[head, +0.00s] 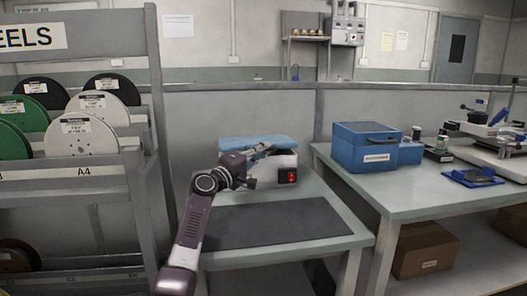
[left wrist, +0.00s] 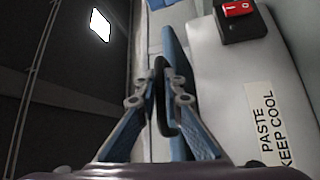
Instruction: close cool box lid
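The cool box has a white body (head: 277,172) and a blue lid (head: 252,142). It stands at the back of the left table. In the left wrist view its body (left wrist: 225,75) shows at the right, and the blue lid (left wrist: 172,45) shows edge-on beside it. Whether the lid rests fully on the body cannot be told. My left gripper (head: 266,150) is at the box's front, at lid height. In the left wrist view its fingers (left wrist: 160,88) close in on both sides of a black handle (left wrist: 161,120). My right gripper is not in view.
A dark mat (head: 270,222) lies bare in front of the box. A rack of reels (head: 80,135) stands close on the left. A blue case (head: 365,145) stands on the right-hand bench, with a cardboard box (head: 425,248) below.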

